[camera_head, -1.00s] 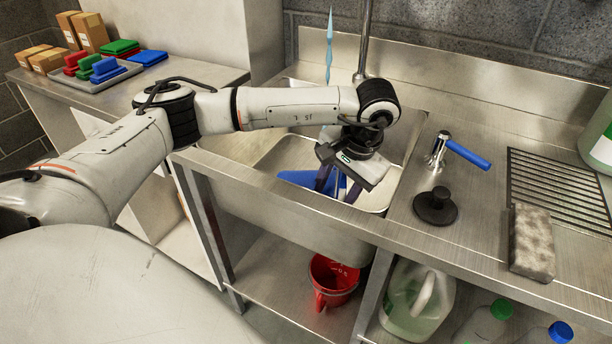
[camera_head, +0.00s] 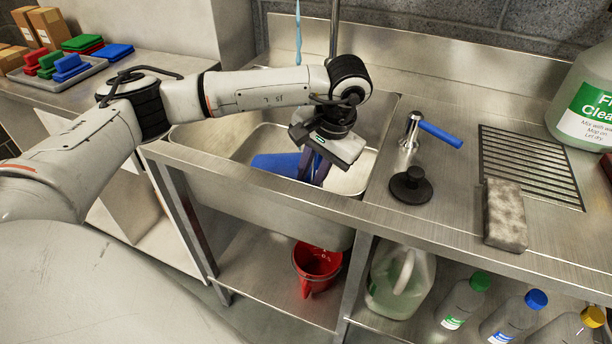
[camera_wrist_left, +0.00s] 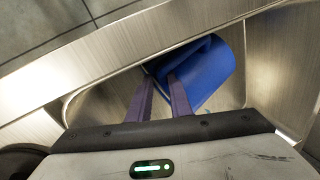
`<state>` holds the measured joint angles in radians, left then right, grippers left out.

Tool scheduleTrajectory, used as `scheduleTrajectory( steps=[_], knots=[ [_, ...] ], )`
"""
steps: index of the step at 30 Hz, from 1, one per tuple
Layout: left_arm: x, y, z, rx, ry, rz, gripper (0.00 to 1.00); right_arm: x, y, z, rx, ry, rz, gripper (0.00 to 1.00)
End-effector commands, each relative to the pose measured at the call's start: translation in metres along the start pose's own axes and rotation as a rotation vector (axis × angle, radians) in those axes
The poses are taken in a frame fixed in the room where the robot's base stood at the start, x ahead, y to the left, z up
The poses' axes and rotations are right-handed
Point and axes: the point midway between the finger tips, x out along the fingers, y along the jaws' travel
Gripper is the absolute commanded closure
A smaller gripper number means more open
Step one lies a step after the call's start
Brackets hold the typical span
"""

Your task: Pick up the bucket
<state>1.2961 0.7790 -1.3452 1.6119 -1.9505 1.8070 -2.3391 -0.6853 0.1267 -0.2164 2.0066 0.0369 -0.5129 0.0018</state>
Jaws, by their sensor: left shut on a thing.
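The left gripper is shut on this edge, low inside the sink. A red bucket (camera_head: 318,268) stands upright on the shelf below the sink, away from the gripper. My right gripper is not in view.
The steel sink (camera_head: 345,183) has a raised front rim close to the gripper. A faucet pipe (camera_head: 334,35) rises behind it. A black plunger-like stopper (camera_head: 410,186), a blue-handled tap (camera_head: 425,130) and a sponge (camera_head: 505,215) are on the right counter. Bottles stand below.

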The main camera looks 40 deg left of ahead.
Motion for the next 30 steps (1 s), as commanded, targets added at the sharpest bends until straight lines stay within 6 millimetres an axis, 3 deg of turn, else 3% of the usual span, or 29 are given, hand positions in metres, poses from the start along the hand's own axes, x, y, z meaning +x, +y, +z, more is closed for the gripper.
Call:
scheduleTrajectory(
  steps=[8, 21, 30],
  knots=[
    [-0.046, -0.013, -0.001, -0.001, 0.007, 0.002, 1.00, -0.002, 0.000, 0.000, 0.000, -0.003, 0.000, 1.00],
    [-0.142, -0.039, -0.001, -0.001, 0.006, 0.000, 1.00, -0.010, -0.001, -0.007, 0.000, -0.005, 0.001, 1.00],
    [-0.165, -0.045, 0.000, 0.000, 0.002, 0.001, 1.00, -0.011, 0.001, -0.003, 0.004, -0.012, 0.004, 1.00]
  ],
)
